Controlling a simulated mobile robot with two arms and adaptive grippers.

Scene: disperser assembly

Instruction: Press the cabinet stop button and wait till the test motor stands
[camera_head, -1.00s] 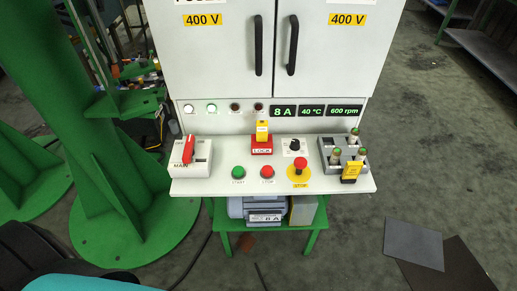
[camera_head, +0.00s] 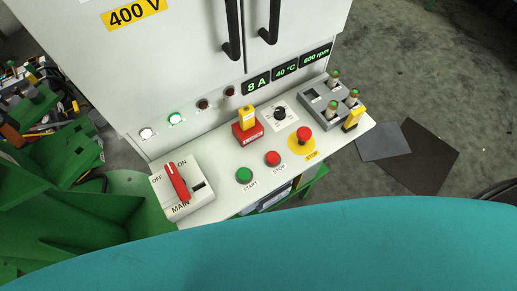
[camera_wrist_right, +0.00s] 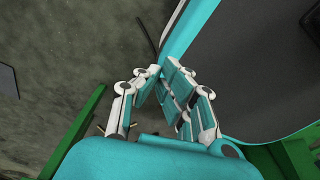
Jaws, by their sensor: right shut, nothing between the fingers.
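The red STOP button (camera_head: 272,158) sits on the cabinet's white sloped panel, next to the green START button (camera_head: 244,175). A red mushroom button (camera_head: 304,134) on a yellow STOP plate is farther right. The red MAIN switch (camera_head: 177,182) is at the panel's left. The speed display (camera_head: 317,55) reads 600 rpm. A small part of the grey test motor (camera_head: 272,199) shows below the panel edge; its shaft is not visible. My right gripper (camera_wrist_right: 162,70) is shut and empty in the right wrist view, away from the panel. My left gripper is in neither current view.
A red LOCK block (camera_head: 247,133) with a yellow top and a grey holder (camera_head: 322,108) with green-tipped parts stand on the panel. Green metalwork (camera_head: 130,205) is at left. Flat dark mats (camera_head: 425,155) lie on the floor at right.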

